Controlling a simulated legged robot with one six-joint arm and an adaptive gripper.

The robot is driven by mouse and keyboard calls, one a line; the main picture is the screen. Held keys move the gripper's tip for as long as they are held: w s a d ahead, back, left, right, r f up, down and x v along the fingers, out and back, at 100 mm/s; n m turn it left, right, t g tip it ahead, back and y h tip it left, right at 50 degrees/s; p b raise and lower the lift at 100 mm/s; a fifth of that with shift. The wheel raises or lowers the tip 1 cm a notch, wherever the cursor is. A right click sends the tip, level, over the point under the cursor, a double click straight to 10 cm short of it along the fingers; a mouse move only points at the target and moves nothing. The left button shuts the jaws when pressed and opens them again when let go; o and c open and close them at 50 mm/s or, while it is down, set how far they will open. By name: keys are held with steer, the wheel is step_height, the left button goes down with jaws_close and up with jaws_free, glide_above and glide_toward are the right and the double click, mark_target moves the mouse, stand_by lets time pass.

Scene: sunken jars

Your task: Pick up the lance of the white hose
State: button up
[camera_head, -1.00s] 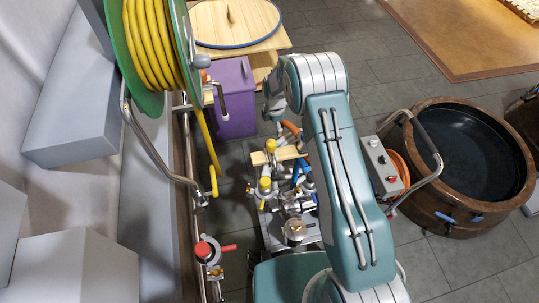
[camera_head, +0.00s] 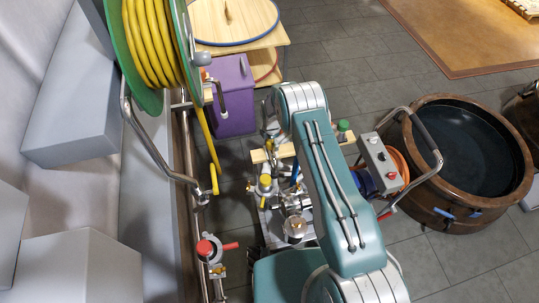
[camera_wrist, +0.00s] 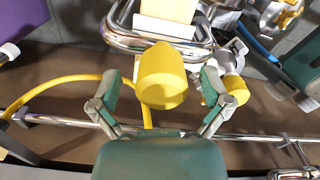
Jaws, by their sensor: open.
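My gripper (camera_wrist: 160,92) is open in the wrist view, one green-backed finger on each side. A short yellow cylinder (camera_wrist: 162,75) shows between the fingers, with visible gaps on both sides. A pale block (camera_wrist: 168,12) lies beyond it, beside bent chrome tubes (camera_wrist: 125,32). I cannot make out a white hose or tell for certain which part is its lance. In the head view my arm reaches over a cart of valves and fittings (camera_head: 292,203), and its fingertips cannot be made out. A yellow-topped fitting (camera_head: 265,181) stands on that cart.
A reel of yellow hose (camera_head: 150,45) stands left, its hose end (camera_head: 214,180) hanging by a metal rail (camera_head: 190,150). A purple box (camera_head: 232,95) is behind. A round dark tub (camera_head: 465,150) and a grey control box (camera_head: 378,160) are right. Chrome pipe (camera_wrist: 60,122) crosses below my fingers.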

steer(key=shift+f, duration=0.25)
jaws_close()
